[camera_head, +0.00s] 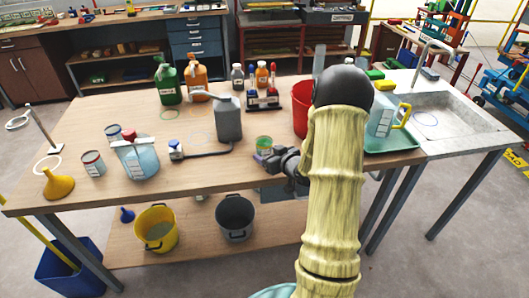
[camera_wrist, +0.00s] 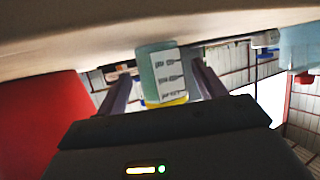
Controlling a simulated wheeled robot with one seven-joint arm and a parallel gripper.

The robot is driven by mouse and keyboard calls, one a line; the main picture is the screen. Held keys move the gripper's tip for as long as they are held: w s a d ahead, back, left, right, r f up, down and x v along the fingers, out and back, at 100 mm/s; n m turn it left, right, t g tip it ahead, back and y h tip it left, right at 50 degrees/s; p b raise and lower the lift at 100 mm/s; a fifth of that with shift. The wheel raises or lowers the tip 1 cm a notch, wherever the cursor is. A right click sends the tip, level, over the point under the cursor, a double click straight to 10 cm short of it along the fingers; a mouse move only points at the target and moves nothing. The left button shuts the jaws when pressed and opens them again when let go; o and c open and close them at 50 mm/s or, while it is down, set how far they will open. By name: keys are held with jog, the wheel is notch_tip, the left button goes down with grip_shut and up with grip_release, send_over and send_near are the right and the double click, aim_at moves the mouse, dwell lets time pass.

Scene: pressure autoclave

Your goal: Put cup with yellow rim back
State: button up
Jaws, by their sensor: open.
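The cup with the yellow rim (camera_head: 264,144) is a small greenish cup with a pale label, standing upright on the wooden table (camera_head: 230,168) near its front edge. My gripper (camera_head: 271,163) is low at the table beside the cup, coming from the right. In the wrist view, which is upside down, the cup (camera_wrist: 162,70) shows between the two open fingers of my gripper (camera_wrist: 163,85), with its yellow rim downward in the picture. Gaps show on both sides of the cup. I cannot tell how far it is between the fingers.
A red bucket (camera_head: 301,108) stands behind my arm, and also shows in the wrist view (camera_wrist: 40,125). A green tray (camera_head: 398,138) is at right.

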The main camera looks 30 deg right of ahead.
jog(key=v, duration=0.8)
jog(key=shift+w+a, duration=0.1)
jog(key=shift+a, duration=0.05)
jog(key=s+a+r+m+g+h, duration=0.1)
jog(key=s+a+r+g, duration=0.2)
jog(key=s+a+g, duration=0.7)
jog(key=s+a, duration=0.6)
jog(key=a, duration=0.2)
jog(key=shift+a+g, duration=0.25)
jog(key=shift+g, duration=0.15)
jog(key=shift+s, duration=0.15)
